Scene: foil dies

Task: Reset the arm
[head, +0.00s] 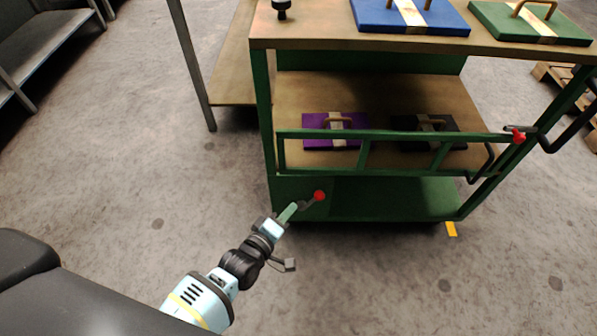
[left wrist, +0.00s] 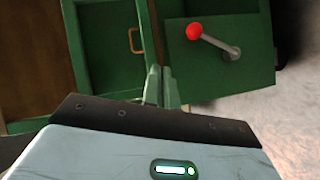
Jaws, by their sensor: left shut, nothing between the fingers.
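My left arm reaches in from the bottom left of the head view. Its gripper (head: 289,212) is shut and empty, beside the lower left corner of the green cart (head: 283,186). A lever with a red knob (head: 319,196) is just beyond the fingertips in the head view. In the left wrist view the closed fingers (left wrist: 162,86) point toward the cart, and the red knob (left wrist: 194,31) with its grey lever is ahead and to the right. I cannot tell whether the fingers touch the cart. My right gripper is in neither view.
Purple (head: 320,142) and black (head: 405,124) dies lie on the cart's middle shelf behind a green rail gate. Blue (head: 385,20) and green (head: 490,20) dies lie on top. A second red knob (head: 518,136) is at the right. The floor left of the cart is clear.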

